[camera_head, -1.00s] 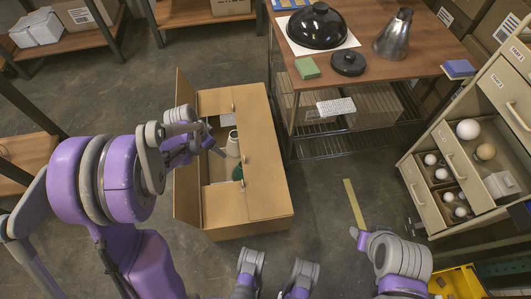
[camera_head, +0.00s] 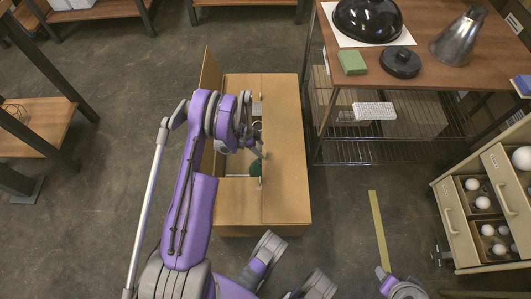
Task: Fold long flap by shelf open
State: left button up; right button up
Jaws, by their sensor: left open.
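An open cardboard box (camera_head: 265,228) stands on the floor beside the metal-legged shelf table. Its long flap on the shelf side (camera_head: 286,150) lies flat over the right half of the box. The opposite long flap (camera_head: 209,75) stands up on the left. Short flaps lie at the far end (camera_head: 238,87) and near end (camera_head: 240,200). Through the gap, white and dark green items show inside, partly hidden by my arm. My left gripper (camera_head: 260,151) is open at the inner edge of the shelf-side flap; whether it touches is unclear.
The shelf table (camera_head: 450,80) on the right holds a black dome, a black lid, a green block and a metal cone. An open drawer cabinet (camera_head: 462,235) with white bulbs stands at right. Bare floor with a yellow strip (camera_head: 380,230) lies between.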

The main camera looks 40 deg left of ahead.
pick_arm(q)
jog(key=shift+b+x, duration=0.4)
jog(key=shift+x, duration=2)
grip_shut()
